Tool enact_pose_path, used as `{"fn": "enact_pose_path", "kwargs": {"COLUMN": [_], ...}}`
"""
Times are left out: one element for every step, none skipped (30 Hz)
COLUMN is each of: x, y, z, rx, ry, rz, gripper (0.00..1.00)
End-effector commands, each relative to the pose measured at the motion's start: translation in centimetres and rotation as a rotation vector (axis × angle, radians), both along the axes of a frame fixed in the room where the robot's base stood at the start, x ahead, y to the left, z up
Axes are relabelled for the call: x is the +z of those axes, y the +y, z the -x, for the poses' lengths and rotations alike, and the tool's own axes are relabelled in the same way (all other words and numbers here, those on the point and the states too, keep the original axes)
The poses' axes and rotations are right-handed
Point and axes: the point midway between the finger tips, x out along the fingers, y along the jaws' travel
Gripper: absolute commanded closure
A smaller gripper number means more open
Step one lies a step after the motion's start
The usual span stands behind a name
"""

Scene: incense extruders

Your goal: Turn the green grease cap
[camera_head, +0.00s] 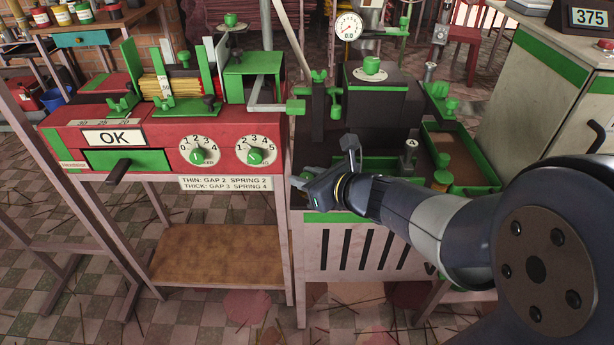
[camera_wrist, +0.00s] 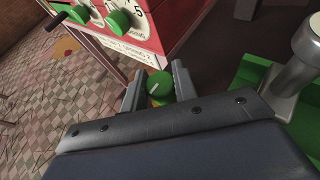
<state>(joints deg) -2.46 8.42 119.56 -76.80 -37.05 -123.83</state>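A round green cap with a pale mark on its face (camera_wrist: 160,87), which looks like the grease cap, shows in the wrist view between my fingers. My gripper (camera_wrist: 158,80) has its two fingers apart, one on each side of the cap. A thin gap shows at the left finger; at the right finger I cannot tell whether it touches. In the head view my gripper (camera_head: 304,178) is at the front left corner of the dark machine (camera_head: 380,102), low beside its green trim. The cap is not clearly visible there, being small and partly hidden by the gripper.
The red machine (camera_head: 75,138) with an OK sign, two green dials (camera_head: 254,157) and a black handle (camera_head: 119,172) stands to the left. In the wrist view a metal post (camera_wrist: 292,82) rises at the right. A gauge (camera_head: 348,26) stands behind.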

Motion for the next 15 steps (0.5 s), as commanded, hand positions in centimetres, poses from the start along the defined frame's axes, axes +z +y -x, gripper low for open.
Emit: {"fn": "enact_pose_path", "kwargs": {"x": [0.0,0.0,0.0,-0.01,-0.01,-0.01,-0.01,-0.01,-0.01,-0.01,-0.03,-0.04,-0.06,-0.08,-0.13], "y": [-0.01,-0.01,-0.01,0.0,-0.01,0.0,0.0,0.0,0.0,0.0,0.01,0.02,0.04,0.04,0.05], "z": [0.01,0.01,0.01,0.02,0.01,0.02,0.02,0.02,0.02,0.02,0.02,0.01,0.02,0.01,0.0], "rx": [0.0,0.0,0.0,0.0,0.0,0.0,0.0,0.0,0.0,0.0,-0.001,-0.004,-0.007,-0.01,-0.018], "ry": [0.0,0.0,0.0,0.0,0.0,0.0,0.0,0.0,0.0,0.0,0.0,0.0,-0.001,-0.001,-0.002], "rz": [0.0,0.0,0.0,0.0,0.0,0.0,0.0,0.0,0.0,0.0,0.0,0.0,0.0,0.0,0.002], "gripper": [0.77,0.8,0.83,0.85,0.88,0.91,0.93,0.95,0.95,0.95,0.95,0.95,0.95,0.95,0.95]}}
